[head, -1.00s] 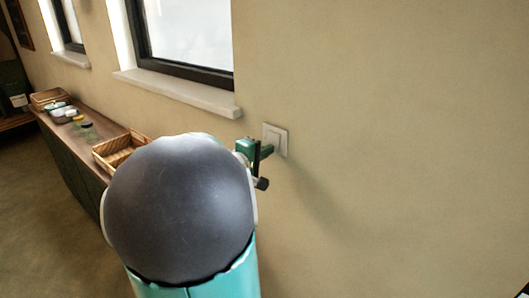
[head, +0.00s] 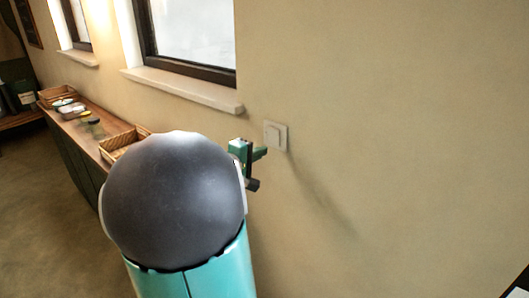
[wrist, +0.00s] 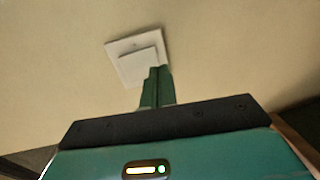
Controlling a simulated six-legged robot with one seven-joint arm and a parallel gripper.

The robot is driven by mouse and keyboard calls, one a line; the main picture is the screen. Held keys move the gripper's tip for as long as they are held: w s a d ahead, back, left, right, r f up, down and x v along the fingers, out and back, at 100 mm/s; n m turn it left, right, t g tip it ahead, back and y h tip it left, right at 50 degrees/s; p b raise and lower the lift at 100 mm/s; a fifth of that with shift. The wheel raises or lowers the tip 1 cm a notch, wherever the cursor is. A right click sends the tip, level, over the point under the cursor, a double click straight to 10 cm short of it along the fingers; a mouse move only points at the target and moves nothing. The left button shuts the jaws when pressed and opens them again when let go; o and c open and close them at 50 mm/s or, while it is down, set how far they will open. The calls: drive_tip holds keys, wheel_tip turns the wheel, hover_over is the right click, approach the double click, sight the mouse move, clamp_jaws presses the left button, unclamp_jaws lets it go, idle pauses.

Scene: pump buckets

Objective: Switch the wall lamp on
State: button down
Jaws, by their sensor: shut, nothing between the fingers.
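The white square wall switch (head: 276,135) is on the beige wall, right of the window sill. It also shows in the wrist view (wrist: 133,52), where its rocker plate stands out within the frame. My green gripper (head: 262,153) is shut and empty, just left of and below the switch, with a small gap in the head view. In the wrist view, the closed fingertips (wrist: 158,72) overlap the lower right part of the switch. The wall lamp itself is not in view. The wall between the two windows is lit with a warm glow.
A long sideboard (head: 92,138) runs along the wall at left, with a wicker basket (head: 122,142) and several small dishes on it. A window sill (head: 185,88) juts out above left of my gripper. The wall to the right is bare.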

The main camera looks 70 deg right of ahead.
drive_tip(key=w+a+f, duration=0.1)
drive_tip(key=w+a, duration=0.3)
drive_tip(key=a, duration=0.5)
drive_tip(key=shift+w+a, duration=0.15)
drive_tip(key=shift+a+f, duration=0.1)
drive_tip(key=w+a+n+t+y, duration=0.1)
drive_tip(key=w+a+t+y, duration=0.2)
drive_tip(key=a, duration=1.1)
drive_tip(key=w+a+f+n+t+y, duration=0.1)
drive_tip(key=a+t+y, duration=0.4)
drive_tip(key=a, duration=1)
drive_tip(key=w+a+f+n+t+y, duration=0.1)
drive_tip(key=w+a+t+y, duration=0.3)
drive_tip(key=a, duration=1.1)
drive_tip(key=w+n+y, duration=0.1)
drive_tip(key=y, duration=0.2)
drive_tip(key=shift+n, duration=0.3)
drive_tip(key=shift+a, duration=0.2)
